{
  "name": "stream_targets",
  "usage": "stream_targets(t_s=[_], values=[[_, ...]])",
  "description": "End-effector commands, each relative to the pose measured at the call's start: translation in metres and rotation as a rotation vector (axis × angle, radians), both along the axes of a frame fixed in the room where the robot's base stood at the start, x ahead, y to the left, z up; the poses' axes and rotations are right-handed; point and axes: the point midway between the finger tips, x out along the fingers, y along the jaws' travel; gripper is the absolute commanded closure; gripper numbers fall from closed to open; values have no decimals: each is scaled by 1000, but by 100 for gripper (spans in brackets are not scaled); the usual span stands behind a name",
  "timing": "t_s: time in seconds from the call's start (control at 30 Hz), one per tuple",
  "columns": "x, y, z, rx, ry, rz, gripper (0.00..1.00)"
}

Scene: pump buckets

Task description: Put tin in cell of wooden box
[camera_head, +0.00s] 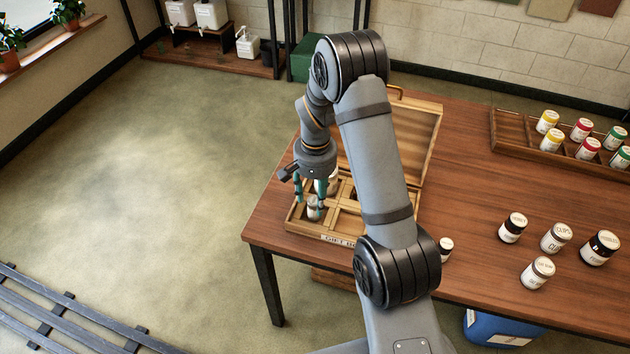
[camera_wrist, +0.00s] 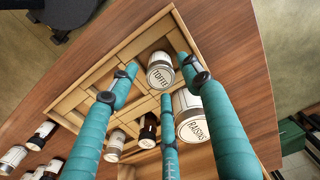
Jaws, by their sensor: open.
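The wooden box (camera_head: 338,238) stands open on the table, its lid raised at the back and its inside divided into cells. A white tin labelled TOFFEE (camera_wrist: 160,76) sits in a corner cell; it also shows in the head view (camera_head: 313,210). My gripper (camera_head: 309,201) is open, pointing down with its teal fingers spread around this tin. Whether any finger touches it I cannot tell. A larger RAISINS tin (camera_wrist: 192,122) stands in the cell beside it. Two more tins, one white (camera_wrist: 115,143) and one dark (camera_wrist: 148,132), show in the box in the wrist view.
Several white and dark tins, including a white one (camera_head: 538,272), stand loose on the table to the right. A wooden rack (camera_head: 507,140) with coloured tins stands at the back right. My arm hides part of the box and lid.

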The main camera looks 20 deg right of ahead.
Motion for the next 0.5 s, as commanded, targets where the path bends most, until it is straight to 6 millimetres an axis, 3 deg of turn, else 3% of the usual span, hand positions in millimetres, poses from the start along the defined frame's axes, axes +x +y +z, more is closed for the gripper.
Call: stream_targets(t_s=[0.3, 0.5], values=[[1, -1, 67, 1, -6, 0, 52], [0, -1, 88, 0, -1, 1, 52]])
